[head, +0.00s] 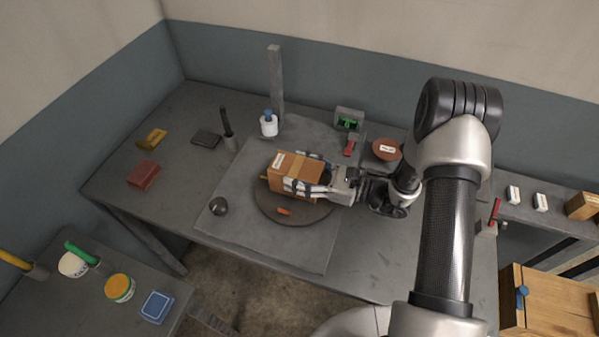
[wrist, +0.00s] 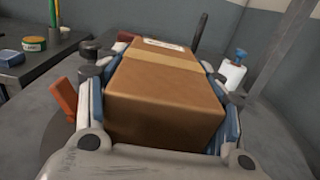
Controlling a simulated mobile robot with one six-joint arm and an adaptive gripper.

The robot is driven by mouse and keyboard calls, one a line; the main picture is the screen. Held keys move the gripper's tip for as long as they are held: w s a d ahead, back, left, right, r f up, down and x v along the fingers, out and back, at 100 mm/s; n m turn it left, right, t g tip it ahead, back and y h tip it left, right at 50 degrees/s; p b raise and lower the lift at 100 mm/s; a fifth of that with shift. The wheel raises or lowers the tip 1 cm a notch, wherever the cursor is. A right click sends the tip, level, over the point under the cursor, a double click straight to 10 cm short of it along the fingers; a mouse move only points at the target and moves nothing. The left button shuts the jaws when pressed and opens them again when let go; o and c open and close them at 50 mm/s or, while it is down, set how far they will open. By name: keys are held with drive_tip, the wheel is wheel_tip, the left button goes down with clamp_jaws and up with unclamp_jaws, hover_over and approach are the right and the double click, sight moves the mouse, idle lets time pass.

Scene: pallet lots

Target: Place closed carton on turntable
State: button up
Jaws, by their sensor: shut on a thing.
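The closed carton (head: 294,174) is a brown box with a tan tape strip and a white label on top. My gripper (head: 312,178) is shut on it, with the fingers along two opposite sides. The wrist view shows the carton (wrist: 168,95) filling the space between the fingers of my gripper (wrist: 160,110). The carton is over the round dark turntable (head: 265,213) on the grey table mat. I cannot tell whether its underside touches the turntable. An orange-red piece (head: 284,211) lies on the turntable's front part.
A dark round knob (head: 219,206) stands left of the turntable. A white bottle with a blue cap (head: 268,125) and a grey post (head: 275,85) stand behind. A red-brown block (head: 144,174) lies at left. The mat's front area is clear.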

sight(321, 178)
drive_tip(key=shift+f, duration=0.15)
drive_tip(key=o, duration=1.4)
drive_tip(key=shift+o, duration=0.2)
drive_tip(key=shift+r, duration=0.25)
drive_tip(key=p+v, duration=0.1)
drive_tip(key=v, duration=0.6)
drive_tip(key=shift+d, duration=0.1)
drive_tip(key=shift+s+d, duration=0.1)
drive_tip(key=shift+d, duration=0.05)
